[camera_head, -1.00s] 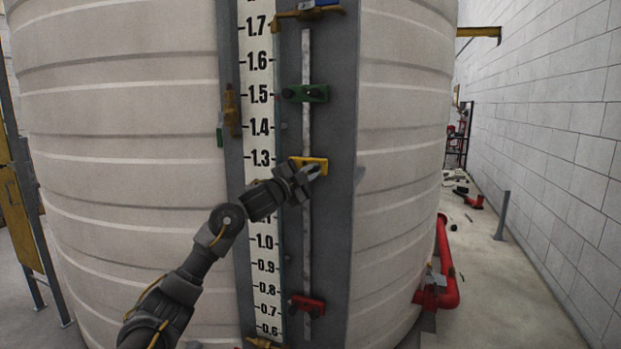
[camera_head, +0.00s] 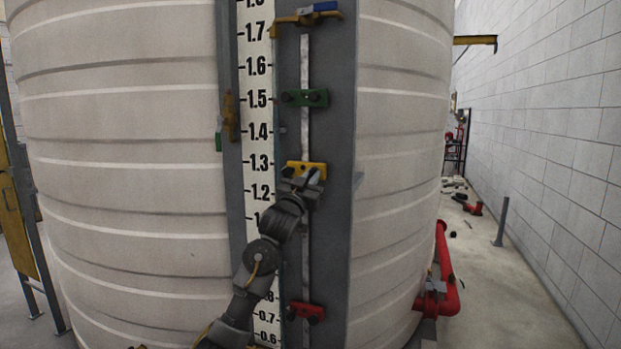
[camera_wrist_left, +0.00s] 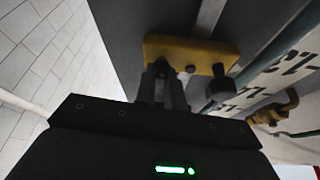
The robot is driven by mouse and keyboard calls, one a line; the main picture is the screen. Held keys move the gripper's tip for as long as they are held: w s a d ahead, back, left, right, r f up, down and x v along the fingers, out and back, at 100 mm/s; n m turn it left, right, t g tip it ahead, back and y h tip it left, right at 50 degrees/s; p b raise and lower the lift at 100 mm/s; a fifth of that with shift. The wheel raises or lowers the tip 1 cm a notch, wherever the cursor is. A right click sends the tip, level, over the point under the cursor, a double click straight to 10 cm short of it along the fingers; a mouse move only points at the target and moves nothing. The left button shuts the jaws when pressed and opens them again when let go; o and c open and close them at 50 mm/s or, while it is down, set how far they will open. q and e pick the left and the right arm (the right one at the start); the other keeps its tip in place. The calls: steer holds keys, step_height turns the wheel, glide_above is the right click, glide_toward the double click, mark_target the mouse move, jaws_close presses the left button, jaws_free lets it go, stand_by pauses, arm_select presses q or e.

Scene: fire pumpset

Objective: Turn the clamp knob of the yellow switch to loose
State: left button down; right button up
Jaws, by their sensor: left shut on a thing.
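The yellow switch (camera_head: 318,166) is clamped on the vertical rail of the grey panel, a little below the 1.3 mark. It also shows in the left wrist view (camera_wrist_left: 207,48). My left gripper (camera_head: 304,181) comes at it from below, and its fingers (camera_wrist_left: 163,82) are shut at one end of the yellow body. They hide the clamp knob that they hold, so its turn cannot be seen. A second dark knob (camera_wrist_left: 222,84) at the other end of the switch stands free beside the fingers. My right gripper is not in view.
A green switch (camera_head: 314,97) sits higher on the rail and a red switch (camera_head: 307,311) lower. A brass valve (camera_head: 231,116) is left of the scale (camera_head: 257,100). The white ribbed tank (camera_head: 130,150) curves away on both sides.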

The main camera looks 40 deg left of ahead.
arm_select(q)
steer(key=shift+r+n+y, duration=0.1)
steer(key=shift+n+y, duration=0.5)
steer(key=shift+n, duration=0.4)
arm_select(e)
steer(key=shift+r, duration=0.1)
arm_select(q)
steer(key=shift+n, duration=0.4)
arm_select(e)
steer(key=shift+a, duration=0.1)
arm_select(q)
steer(key=c, duration=1.5)
jaws_free()
